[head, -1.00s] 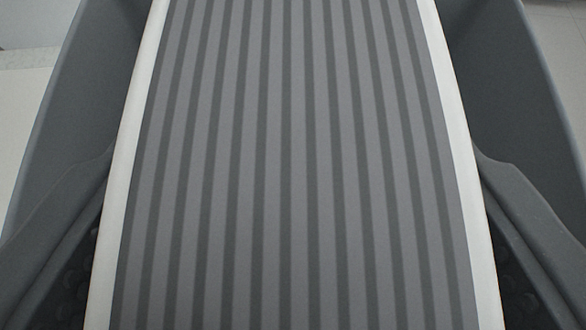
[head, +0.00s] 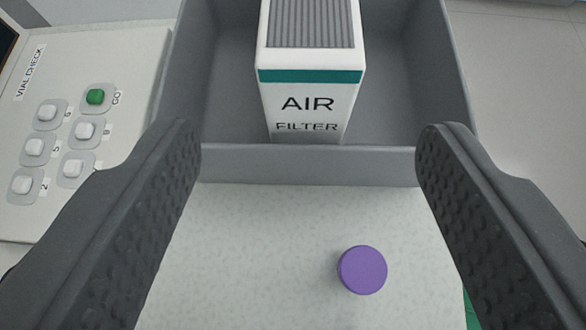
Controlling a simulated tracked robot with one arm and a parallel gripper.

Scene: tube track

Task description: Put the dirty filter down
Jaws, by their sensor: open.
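The filter (head: 307,104) is a white block with a teal band, a grey ribbed top and the words AIR FILTER. It stands in a grey bin (head: 300,165), whose floor shows on both sides of it. My gripper (head: 308,145) is open and empty. Its two fingers are wide apart at the left and right of the view, nearer to me than the filter and not touching it. The filter's far end is cut off by the top of the view.
A purple round cap (head: 362,270) is on the pale speckled surface (head: 240,255) in front of the bin. A panel (head: 110,45) labelled VIAL CHECK, with white buttons and a green GO button, is at the left. A green edge shows at lower right.

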